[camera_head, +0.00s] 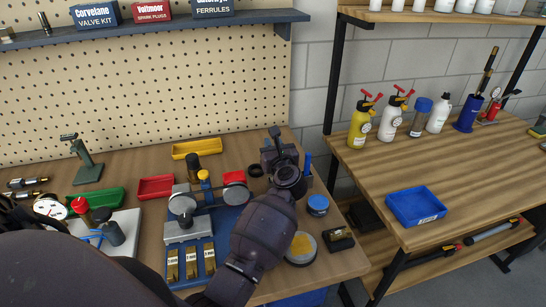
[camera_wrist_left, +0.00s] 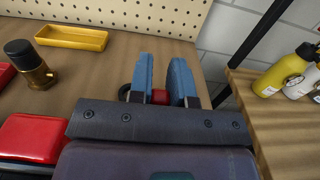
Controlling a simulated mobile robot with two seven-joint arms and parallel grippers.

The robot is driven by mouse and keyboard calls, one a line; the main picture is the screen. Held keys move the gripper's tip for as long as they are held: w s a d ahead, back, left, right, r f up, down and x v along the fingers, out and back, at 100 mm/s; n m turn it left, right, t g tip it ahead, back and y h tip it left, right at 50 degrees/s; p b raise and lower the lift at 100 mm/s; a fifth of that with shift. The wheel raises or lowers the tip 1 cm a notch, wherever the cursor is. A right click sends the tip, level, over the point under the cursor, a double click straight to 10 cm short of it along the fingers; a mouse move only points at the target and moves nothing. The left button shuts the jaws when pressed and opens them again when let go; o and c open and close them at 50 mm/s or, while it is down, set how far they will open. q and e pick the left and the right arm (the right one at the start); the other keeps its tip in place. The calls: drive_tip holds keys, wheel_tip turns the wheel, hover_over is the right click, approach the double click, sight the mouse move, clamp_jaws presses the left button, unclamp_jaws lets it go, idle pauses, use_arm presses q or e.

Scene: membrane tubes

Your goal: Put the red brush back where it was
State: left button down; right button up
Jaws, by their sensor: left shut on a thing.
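My left gripper (camera_wrist_left: 162,78) has its two blue fingers closed on a small red piece (camera_wrist_left: 160,96) in the left wrist view. This looks like part of the red brush; the rest of it is hidden by the fingers and gripper body. In the head view my left gripper (camera_head: 290,160) is over the back right part of the wooden bench (camera_head: 135,182), mostly covered by my own wrist, and the brush cannot be made out there. My right gripper is not in view.
A black ring (camera_head: 255,170) lies left of the gripper. A yellow tray (camera_head: 197,148), a red bin (camera_head: 156,187) and a blue fixture (camera_head: 225,222) stand further left. A blue-lidded jar (camera_head: 318,205) is on the right. A second bench with a blue tray (camera_head: 416,206) stands across a gap.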

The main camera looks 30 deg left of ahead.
use_arm(q)
wheel_tip(320, 180, down, 4)
drive_tip(key=shift+r, duration=0.1)
drive_tip(key=shift+b, duration=0.3)
drive_tip(key=shift+f, duration=0.2)
drive_tip(key=c, duration=1.1)
unclamp_jaws()
drive_tip(key=shift+o, duration=0.2)
